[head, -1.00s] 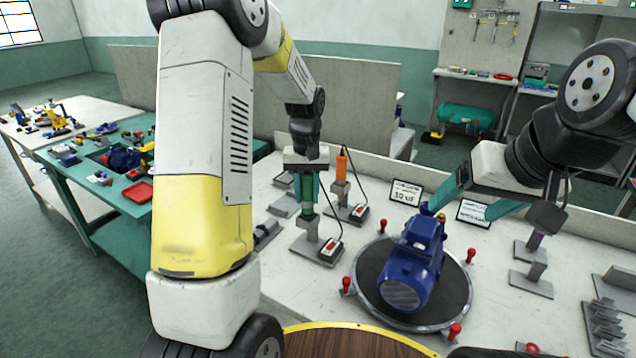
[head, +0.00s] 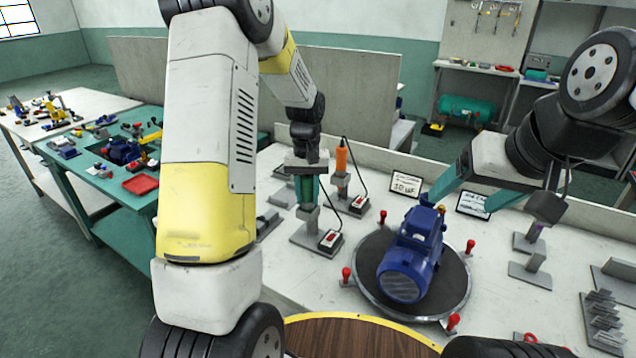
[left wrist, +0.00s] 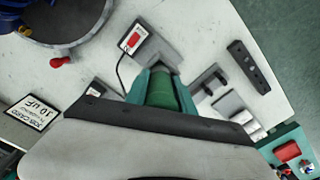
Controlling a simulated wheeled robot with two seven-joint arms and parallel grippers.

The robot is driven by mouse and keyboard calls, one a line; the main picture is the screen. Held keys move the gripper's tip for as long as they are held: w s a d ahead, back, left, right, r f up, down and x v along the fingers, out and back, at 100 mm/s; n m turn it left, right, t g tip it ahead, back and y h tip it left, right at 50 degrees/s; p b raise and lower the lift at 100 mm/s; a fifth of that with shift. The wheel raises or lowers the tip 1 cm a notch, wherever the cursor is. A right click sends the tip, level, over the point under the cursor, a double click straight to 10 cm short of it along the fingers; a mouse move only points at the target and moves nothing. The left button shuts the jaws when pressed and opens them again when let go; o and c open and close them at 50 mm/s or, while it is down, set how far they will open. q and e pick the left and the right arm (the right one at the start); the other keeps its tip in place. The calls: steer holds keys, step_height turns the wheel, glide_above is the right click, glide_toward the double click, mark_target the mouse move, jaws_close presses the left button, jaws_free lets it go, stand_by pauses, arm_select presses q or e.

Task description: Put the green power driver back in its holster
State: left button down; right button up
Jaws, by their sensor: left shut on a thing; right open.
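The green power driver is upright between the teal fingers of my left gripper (head: 307,198), which is shut on it. Its green body (left wrist: 163,92) shows between the fingers in the left wrist view. The driver is at the top of a grey holster stand (head: 309,222), in line with its post. The fingers hide much of the driver, and I cannot tell how deep it sits.
The pump stands on a round turntable (head: 362,290) with red knobs. An orange driver (head: 341,159) stands in a holster just behind the green one. A red-switched box (head: 330,240) with a cable is on the stand's base. Grey stands (head: 530,270) are at right.

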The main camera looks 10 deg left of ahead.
arm_select(q)
steer(key=c, duration=1)
jaws_free()
steer(key=shift+r, duration=3)
steer(key=shift+r, duration=3.9)
steer(key=shift+r, duration=0.1)
